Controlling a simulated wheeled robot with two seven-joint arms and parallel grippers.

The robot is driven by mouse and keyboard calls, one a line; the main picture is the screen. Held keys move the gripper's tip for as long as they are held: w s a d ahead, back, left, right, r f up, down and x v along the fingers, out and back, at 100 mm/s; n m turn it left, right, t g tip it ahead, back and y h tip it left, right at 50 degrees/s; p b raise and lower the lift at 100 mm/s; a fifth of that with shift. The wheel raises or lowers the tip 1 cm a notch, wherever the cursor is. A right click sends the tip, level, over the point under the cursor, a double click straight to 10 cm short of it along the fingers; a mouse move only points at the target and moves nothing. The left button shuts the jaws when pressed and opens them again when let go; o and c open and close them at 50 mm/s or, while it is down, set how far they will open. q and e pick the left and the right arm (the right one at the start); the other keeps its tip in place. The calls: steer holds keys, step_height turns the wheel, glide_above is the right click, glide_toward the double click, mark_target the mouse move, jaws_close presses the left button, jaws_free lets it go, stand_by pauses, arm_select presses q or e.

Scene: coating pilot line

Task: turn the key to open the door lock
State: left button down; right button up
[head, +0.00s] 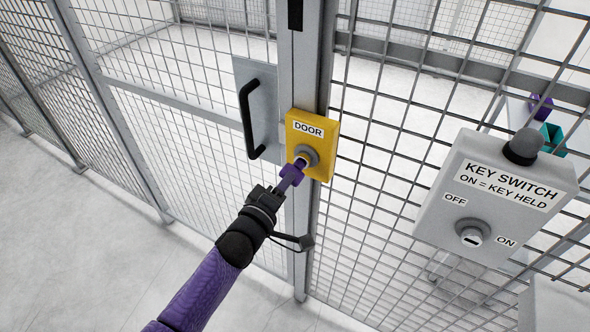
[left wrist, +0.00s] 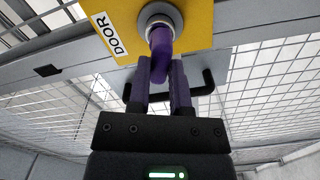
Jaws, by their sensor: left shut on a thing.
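The door lock is a yellow box (head: 322,150) marked DOOR on a grey fence post, with a round grey cylinder (head: 307,153) on its front. A purple key (left wrist: 160,48) sits at the cylinder in the left wrist view, its shaft hidden by its own head. My left gripper (head: 287,182) is shut on the key, with one purple finger on each side of it. The fingers and key overlap in the head view. The yellow box (left wrist: 195,22) also shows at the top of the left wrist view. My right gripper is in neither view.
A black door handle (head: 248,118) on a grey plate is just left of the lock. A grey key switch box (head: 490,195) with OFF and ON marks is on the mesh fence to the right. Purple (head: 541,106) and teal (head: 551,138) objects stand behind the mesh. The floor at left is clear.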

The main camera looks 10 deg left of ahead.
arm_select(q)
steer(key=m, duration=1.1)
steer(key=shift+f+m, duration=0.1)
steer(key=shift+m, duration=0.2)
steer(key=c, duration=1)
jaws_free()
steer(key=shift+m+b, duration=0.3)
steer(key=shift+m, duration=0.4)
steer(key=o, duration=0.5)
steer(key=shift+o, duration=0.2)
steer(key=p+v, duration=0.3)
steer(key=v, duration=0.3)
